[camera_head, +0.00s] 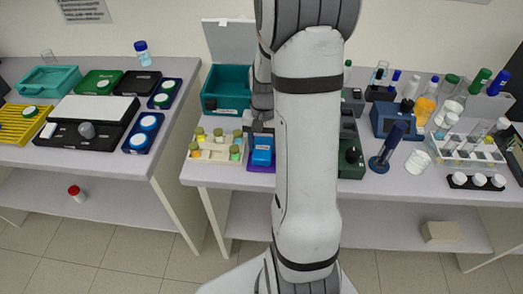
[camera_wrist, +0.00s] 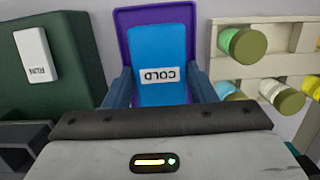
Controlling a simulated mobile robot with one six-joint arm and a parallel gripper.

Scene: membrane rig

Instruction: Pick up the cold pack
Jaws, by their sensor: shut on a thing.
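The cold pack (camera_head: 262,156) is a blue block with a white "COLD" label, which reads upside down in the wrist view (camera_wrist: 162,50). It is at a purple holder (camera_head: 262,168), whose rim shows around it in the wrist view (camera_wrist: 124,22). My gripper (camera_wrist: 160,88) has one dark finger on each side of the cold pack and is shut on it. In the head view my gripper (camera_head: 261,134) is just behind and above the pack, partly hidden by my arm. I cannot tell whether the pack is lifted clear of the holder.
A cream rack of vials (camera_head: 215,157) stands close on the left, and a dark green device (camera_head: 350,158) on the right. A teal box (camera_head: 226,88) with a raised lid stands behind. My arm hides part of the bench. The right bench side is crowded with bottles and racks.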

